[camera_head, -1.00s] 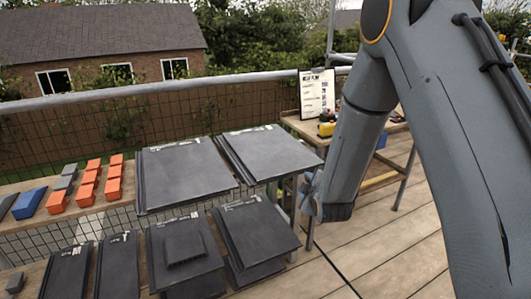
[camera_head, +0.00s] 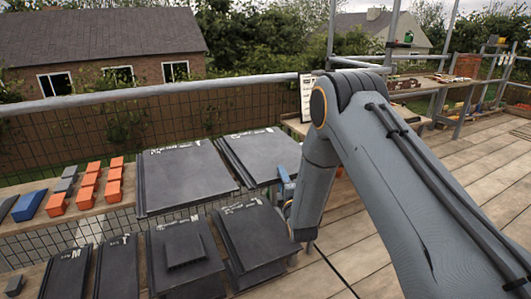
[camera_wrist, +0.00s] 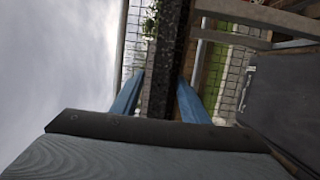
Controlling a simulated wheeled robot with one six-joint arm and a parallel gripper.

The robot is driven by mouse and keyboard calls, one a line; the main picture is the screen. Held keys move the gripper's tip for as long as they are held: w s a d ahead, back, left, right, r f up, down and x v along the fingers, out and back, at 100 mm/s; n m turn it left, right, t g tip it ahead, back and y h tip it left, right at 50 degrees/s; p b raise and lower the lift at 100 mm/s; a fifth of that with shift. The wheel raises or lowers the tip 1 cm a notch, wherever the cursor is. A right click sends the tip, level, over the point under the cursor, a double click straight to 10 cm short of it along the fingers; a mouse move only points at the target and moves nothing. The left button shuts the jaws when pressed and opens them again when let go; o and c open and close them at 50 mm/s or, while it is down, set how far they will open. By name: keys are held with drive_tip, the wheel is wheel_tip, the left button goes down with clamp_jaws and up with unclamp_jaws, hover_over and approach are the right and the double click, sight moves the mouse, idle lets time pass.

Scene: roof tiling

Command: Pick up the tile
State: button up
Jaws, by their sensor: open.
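Several dark grey tiles lie in two rows. The upper right tile (camera_head: 262,153) lies beside the upper left tile (camera_head: 185,178). A lower right tile (camera_head: 257,236) lies below them. My gripper (camera_head: 286,190) is at the right end of the rows, by the near right corner of the upper right tile; my arm partly hides it. In the wrist view, my gripper's blue fingers (camera_wrist: 160,92) are apart, one on each side of a dark speckled edge, apparently a tile's. I cannot tell whether they touch it. Another dark tile (camera_wrist: 285,105) shows at right there.
Orange blocks (camera_head: 88,185) and a blue block (camera_head: 30,204) lie on the left boards. A metal rail (camera_head: 150,92) and mesh run behind the tiles. A clipboard (camera_head: 306,95) stands on a bench at the back. Plank floor is open at right.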

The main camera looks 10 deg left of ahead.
drive_tip(key=shift+x, duration=0.85)
drive_tip(key=shift+c, duration=0.2)
clamp_jaws()
idle(0.5)
drive_tip(key=shift+r, duration=0.25)
